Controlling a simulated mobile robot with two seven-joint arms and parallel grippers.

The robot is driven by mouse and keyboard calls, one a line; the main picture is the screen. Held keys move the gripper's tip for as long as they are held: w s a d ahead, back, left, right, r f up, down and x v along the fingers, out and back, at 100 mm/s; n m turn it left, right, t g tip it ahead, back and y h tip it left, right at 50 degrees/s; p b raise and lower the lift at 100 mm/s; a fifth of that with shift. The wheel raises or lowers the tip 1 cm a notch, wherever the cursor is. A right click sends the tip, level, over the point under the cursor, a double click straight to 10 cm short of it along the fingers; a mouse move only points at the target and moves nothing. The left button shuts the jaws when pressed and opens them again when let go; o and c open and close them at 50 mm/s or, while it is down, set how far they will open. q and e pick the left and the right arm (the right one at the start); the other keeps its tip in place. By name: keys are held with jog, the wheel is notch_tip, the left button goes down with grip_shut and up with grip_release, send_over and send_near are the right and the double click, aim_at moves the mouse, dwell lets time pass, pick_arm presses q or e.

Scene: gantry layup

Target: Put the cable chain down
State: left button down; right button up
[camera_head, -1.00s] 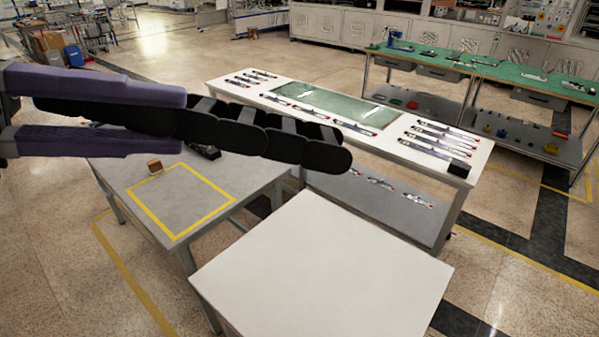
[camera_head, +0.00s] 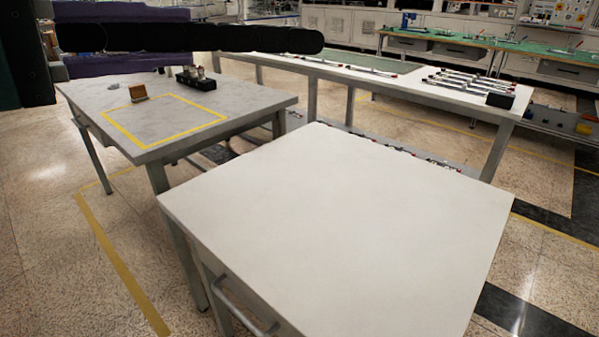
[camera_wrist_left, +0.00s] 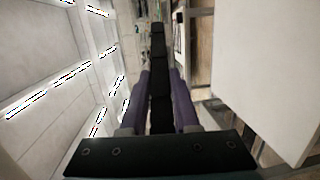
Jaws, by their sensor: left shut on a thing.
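The black cable chain (camera_head: 230,39) stretches level across the upper left of the head view, well above the tables. My left gripper (camera_head: 125,37) comes in from the left, its purple fingers above and below the chain, shut on it. In the left wrist view the chain (camera_wrist_left: 158,62) runs straight out from between the purple fingers (camera_wrist_left: 160,100). A grey table (camera_head: 95,98) with a yellow taped square (camera_head: 215,121) stands below the chain at the left. The square looks empty apart from a small brown block at its far-left edge. My right gripper is not in view.
A bare white table (camera_head: 350,220) with a drawer handle fills the front. The brown block (camera_head: 138,92) and a black holder with small cylinders (camera_head: 196,80) stand on the grey table. A long white bench (camera_head: 420,90) with tools and a green-topped bench (camera_head: 560,64) stand behind.

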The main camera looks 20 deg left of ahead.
pick_arm(q)
notch_tip(320, 180, down, 39)
jog(key=w+a+n+t+y+b, duration=0.1)
jog(key=w+a+t+b, duration=0.1)
jog(key=b, duration=3.2)
jog(key=shift+w, duration=0.15)
jog(key=c, duration=0.7)
grip_release()
jog(key=shift+r, duration=0.1)
